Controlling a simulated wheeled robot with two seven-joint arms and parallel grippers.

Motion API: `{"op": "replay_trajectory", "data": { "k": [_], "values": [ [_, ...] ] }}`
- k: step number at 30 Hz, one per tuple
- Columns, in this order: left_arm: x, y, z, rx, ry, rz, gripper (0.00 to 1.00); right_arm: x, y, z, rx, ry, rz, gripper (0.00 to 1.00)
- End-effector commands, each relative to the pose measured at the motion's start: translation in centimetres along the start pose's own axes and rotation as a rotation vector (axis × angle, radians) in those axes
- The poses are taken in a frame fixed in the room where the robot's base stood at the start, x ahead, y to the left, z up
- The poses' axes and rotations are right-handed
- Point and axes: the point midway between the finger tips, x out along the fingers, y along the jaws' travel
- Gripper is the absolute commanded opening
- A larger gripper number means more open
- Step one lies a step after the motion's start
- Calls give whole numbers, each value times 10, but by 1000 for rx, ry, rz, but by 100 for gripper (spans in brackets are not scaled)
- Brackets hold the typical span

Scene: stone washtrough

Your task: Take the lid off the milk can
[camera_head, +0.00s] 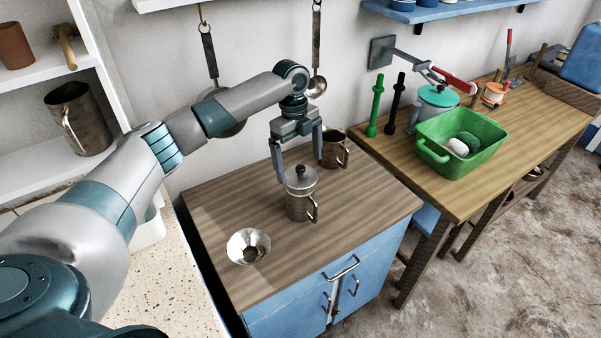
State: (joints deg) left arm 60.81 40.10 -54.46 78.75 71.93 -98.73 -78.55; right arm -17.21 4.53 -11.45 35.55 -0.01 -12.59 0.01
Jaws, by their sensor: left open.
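The milk can (298,207) is a small metal can with a side handle, standing upright on the wooden top of the blue cabinet. Its lid (300,178), a pale metal disc with a small knob, sits on top of it. My left gripper (299,163) points down just above the lid. Its two fingers are spread, one to the left and one to the right of the lid's knob. I cannot tell whether either finger touches the lid. My right gripper is not in view.
A metal funnel-like bowl (248,246) lies at the front left of the cabinet top (217,206). A metal mug (334,149) stands close behind the can. Utensils hang on the wall behind. A green tub (484,167) stands on the right table. The cabinet top's right front is clear.

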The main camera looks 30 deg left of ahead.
Motion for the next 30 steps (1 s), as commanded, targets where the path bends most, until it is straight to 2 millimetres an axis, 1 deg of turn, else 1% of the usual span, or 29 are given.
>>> {"op": "replay_trajectory", "data": {
  "k": [1,4,8,22,23,24,26,27,28,30],
  "values": [
    [3,0,-1,0,1,3,98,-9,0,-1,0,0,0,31],
    [16,0,-1,0,1,3,98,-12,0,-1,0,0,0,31],
    [25,0,-1,1,0,1,98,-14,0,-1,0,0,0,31],
    [27,0,0,1,0,0,98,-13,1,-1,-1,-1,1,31],
    [27,0,0,1,0,0,93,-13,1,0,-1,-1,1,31],
    [27,0,0,1,0,0,84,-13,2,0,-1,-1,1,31],
    [27,0,0,1,0,0,69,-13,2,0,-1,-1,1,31],
    [27,0,0,1,0,0,60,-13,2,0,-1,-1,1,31],
    [27,0,0,1,0,0,54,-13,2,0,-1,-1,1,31],
    [26,0,0,1,0,0,54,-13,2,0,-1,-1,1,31]
  ]
}}
